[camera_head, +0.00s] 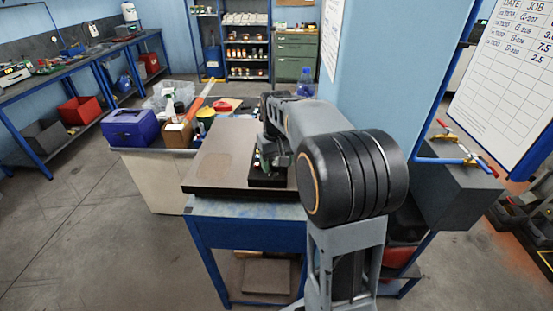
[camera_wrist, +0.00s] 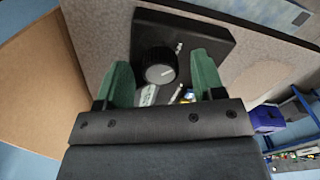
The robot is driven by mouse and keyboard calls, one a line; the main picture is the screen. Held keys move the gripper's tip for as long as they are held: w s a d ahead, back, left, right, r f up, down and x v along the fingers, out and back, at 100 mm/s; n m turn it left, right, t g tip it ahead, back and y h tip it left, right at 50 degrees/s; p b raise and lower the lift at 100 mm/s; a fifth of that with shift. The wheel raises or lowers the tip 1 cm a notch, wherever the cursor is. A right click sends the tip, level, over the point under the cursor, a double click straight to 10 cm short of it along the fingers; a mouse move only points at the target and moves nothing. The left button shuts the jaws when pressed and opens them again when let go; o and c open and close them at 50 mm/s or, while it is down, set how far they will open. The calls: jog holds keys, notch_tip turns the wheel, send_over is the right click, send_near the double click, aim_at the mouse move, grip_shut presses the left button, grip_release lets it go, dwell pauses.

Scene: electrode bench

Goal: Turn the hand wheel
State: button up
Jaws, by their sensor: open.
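In the wrist view a round black hand wheel (camera_wrist: 158,58) with a pale grey face sits on a black base plate (camera_wrist: 195,30). My gripper (camera_wrist: 163,67) has two green fingers, wide apart, one on each side of the wheel in the picture. I cannot tell how far the tips are from it in depth. In the head view the black base (camera_head: 268,181) lies on the grey-brown bench top (camera_head: 225,152). My gripper (camera_head: 268,157) is above it, and the wheel is hidden by my arm there.
A small metal pin (camera_wrist: 180,47) stands beside the wheel. A purple box (camera_head: 130,127), a cardboard box (camera_head: 178,134) and bottles stand left of the bench. A blue wall panel (camera_head: 375,70) and a grey box (camera_head: 457,190) are on the right. The floor at left is clear.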

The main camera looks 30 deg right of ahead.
notch_tip(320, 180, up, 14)
dwell(0.6)
jog(key=shift+f, duration=0.1)
jog(key=t, duration=0.1)
send_over(274, 167)
jog(key=w+d, duration=0.1)
jog(key=w, duration=0.1)
jog(key=shift+m, duration=0.3)
jog(key=f, duration=0.5)
jog(key=shift+s+d, duration=0.1)
jog(key=shift+s, duration=0.1)
jog(key=shift+s+a+f, duration=0.3)
jog(key=shift+s+f, duration=0.1)
jog(key=shift+f, duration=0.1)
jog(key=shift+s+a+f, duration=0.25)
jog(key=shift+s+f, duration=0.15)
jog(key=shift+f, duration=0.1)
jog(key=s+a+f+n+t, duration=0.1)
jog(key=s+a+f+t, duration=0.1)
jog(key=s, duration=0.5)
jog(key=s+a+f+t, duration=0.1)
jog(key=s+a+f, duration=0.3)
jog(key=s+a, duration=0.2)
jog(key=shift+s+a+f+n+t, duration=0.15)
jog(key=shift+s+f+n+t, duration=0.25)
jog(key=shift+s, duration=0.9)
